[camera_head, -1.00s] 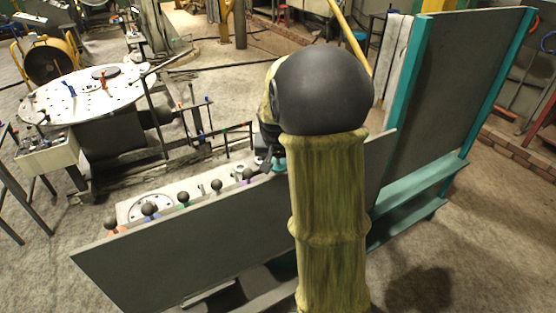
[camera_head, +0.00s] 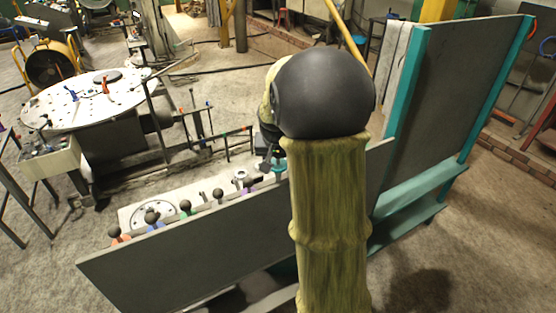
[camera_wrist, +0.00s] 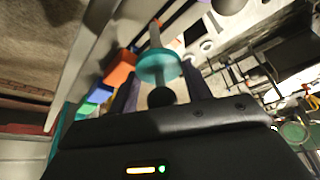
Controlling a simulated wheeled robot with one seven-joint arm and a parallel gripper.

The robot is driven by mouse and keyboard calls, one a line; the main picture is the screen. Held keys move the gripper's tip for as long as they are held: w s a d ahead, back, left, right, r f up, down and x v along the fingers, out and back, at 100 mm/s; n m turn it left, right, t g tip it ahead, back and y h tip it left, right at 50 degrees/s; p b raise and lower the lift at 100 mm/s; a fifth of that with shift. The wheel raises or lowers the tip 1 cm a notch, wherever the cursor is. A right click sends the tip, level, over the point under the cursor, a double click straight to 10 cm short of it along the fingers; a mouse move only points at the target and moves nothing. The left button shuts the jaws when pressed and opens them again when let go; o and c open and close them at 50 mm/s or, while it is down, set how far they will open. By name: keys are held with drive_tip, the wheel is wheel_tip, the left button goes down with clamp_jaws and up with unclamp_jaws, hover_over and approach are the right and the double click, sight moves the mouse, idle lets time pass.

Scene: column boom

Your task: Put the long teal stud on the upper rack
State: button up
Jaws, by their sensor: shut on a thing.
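The long teal stud (camera_wrist: 160,68) is between my gripper's fingers (camera_wrist: 163,92) in the wrist view. It has a teal disc, a grey shaft and a black ball end. My gripper is shut on it. In the head view, my gripper (camera_head: 270,162) is partly hidden behind my arm, at the right end of a pale bench (camera_head: 133,212). A bit of the teal stud (camera_head: 280,165) shows there. A teal-framed rack (camera_head: 425,186) with two shelf levels and a dark back panel stands to the right. I cannot tell whether its higher shelf is the upper rack.
Several ball-topped studs line the bench, including orange (camera_head: 119,238), blue (camera_head: 153,222), green (camera_head: 186,209) and purple (camera_head: 247,186). A dark upright panel (camera_head: 200,235) stands in front of them. A round white table (camera_head: 88,97) is at the back left.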

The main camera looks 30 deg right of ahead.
sight(278, 174)
drive_tip(key=shift+r+p, duration=0.7)
drive_tip(key=shift+r, duration=0.4)
drive_tip(key=shift+f, duration=0.15)
idle(0.7)
drive_tip(key=shift+f+b, duration=0.35)
drive_tip(key=shift+b, duration=0.05)
drive_tip(key=shift+f+b, duration=2.9)
drive_tip(key=shift+f, duration=0.9)
drive_tip(key=o, duration=0.8)
drive_tip(key=shift+r+p, duration=3)
drive_tip(key=shift+r, duration=0.9)
